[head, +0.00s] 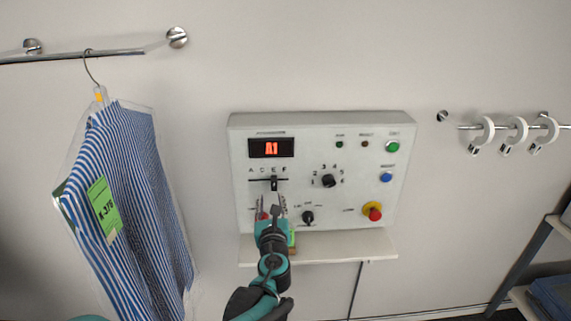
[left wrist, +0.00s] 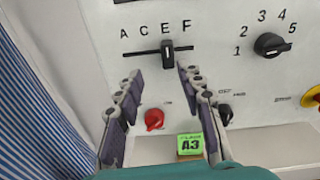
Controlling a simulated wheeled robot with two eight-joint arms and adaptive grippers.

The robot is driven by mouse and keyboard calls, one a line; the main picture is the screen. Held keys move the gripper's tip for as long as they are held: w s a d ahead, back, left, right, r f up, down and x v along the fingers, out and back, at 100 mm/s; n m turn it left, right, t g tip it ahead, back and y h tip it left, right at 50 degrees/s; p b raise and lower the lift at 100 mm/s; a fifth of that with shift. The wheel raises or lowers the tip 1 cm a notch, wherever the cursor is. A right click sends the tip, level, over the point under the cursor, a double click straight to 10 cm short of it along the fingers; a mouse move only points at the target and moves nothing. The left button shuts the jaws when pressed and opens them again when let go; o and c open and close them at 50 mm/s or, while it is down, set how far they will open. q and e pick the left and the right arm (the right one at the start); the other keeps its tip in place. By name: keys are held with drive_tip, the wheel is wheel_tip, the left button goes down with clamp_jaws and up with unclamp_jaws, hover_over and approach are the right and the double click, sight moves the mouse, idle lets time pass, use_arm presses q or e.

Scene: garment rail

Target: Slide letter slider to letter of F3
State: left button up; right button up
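The letter slider is a black knob (head: 274,183) on a dark horizontal track on the white control panel (head: 360,140). In the left wrist view the knob (left wrist: 167,53) stands below the letter E, in the row A, C, E, F. The red display (head: 271,148) reads A1. My left gripper (head: 273,198) is in front of the panel just below the slider. In the left wrist view its fingers (left wrist: 161,78) are spread with nothing between them, and the knob shows beyond and between the tips, apparently apart from them. My right gripper is not in view.
A number dial (head: 328,181) is right of the slider. A red knob (left wrist: 154,119) and a green A3 tag (left wrist: 190,145) sit below. A yellow-ringed red button (head: 373,211) is at lower right. A striped shirt (head: 125,200) hangs at left. A shelf (head: 350,246) juts out below.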

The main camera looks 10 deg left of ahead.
sight(275, 185)
use_arm(q)
drive_tip(key=shift+m+t, duration=0.3)
drive_tip(key=shift+m, duration=0.4)
drive_tip(key=x, duration=0.2)
drive_tip(key=b+x, duration=0.1)
drive_tip(key=x, duration=0.2)
drive_tip(key=d+x, duration=0.1)
drive_tip(key=x, duration=0.2)
drive_tip(key=shift+w+r, duration=0.25)
clamp_jaws()
drive_tip(key=shift+d, duration=0.15)
